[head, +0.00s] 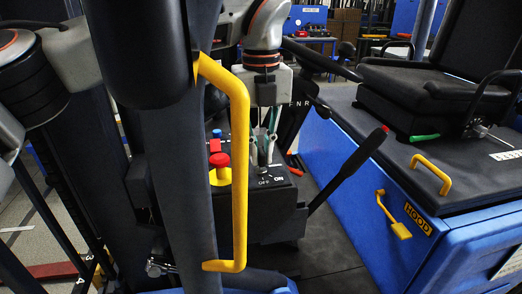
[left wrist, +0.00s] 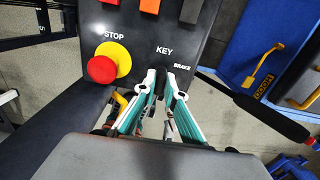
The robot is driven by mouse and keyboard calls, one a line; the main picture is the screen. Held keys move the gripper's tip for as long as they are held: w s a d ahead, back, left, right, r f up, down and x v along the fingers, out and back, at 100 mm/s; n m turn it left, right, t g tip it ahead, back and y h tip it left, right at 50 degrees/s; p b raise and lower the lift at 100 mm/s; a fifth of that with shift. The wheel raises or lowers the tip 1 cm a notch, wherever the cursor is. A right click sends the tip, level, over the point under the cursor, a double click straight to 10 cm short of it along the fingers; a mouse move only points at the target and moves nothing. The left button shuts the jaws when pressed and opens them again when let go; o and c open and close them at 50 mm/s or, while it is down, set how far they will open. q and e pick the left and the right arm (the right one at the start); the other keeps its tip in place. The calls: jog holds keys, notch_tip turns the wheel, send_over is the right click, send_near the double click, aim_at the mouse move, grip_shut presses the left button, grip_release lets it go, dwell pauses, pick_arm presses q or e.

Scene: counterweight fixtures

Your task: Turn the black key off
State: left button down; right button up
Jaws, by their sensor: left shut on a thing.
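The black key (head: 263,171) stands on the dark control panel (head: 283,190), just above the OFF and ON labels. My left gripper (head: 263,158) reaches down from above, its fingers closed around the key. In the left wrist view the fingertips (left wrist: 161,84) meet below the word KEY and cover most of the key (left wrist: 160,80). Which way the key points cannot be made out clearly. My right gripper is not in view.
A red stop button (left wrist: 102,68) on a yellow base sits left of the key. A yellow grab bar (head: 240,170) stands in front of the panel. A black brake lever (head: 350,168) rises at the right. The blue hood (head: 365,200) and seat (head: 430,90) lie beyond it.

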aim_at(261, 150)
pick_arm(q)
jog(key=c, duration=2.3)
grip_release()
jog(key=shift+o, duration=1)
jog(key=shift+r, duration=0.15)
notch_tip(261, 150, up, 7)
jog(key=shift+r, duration=0.1)
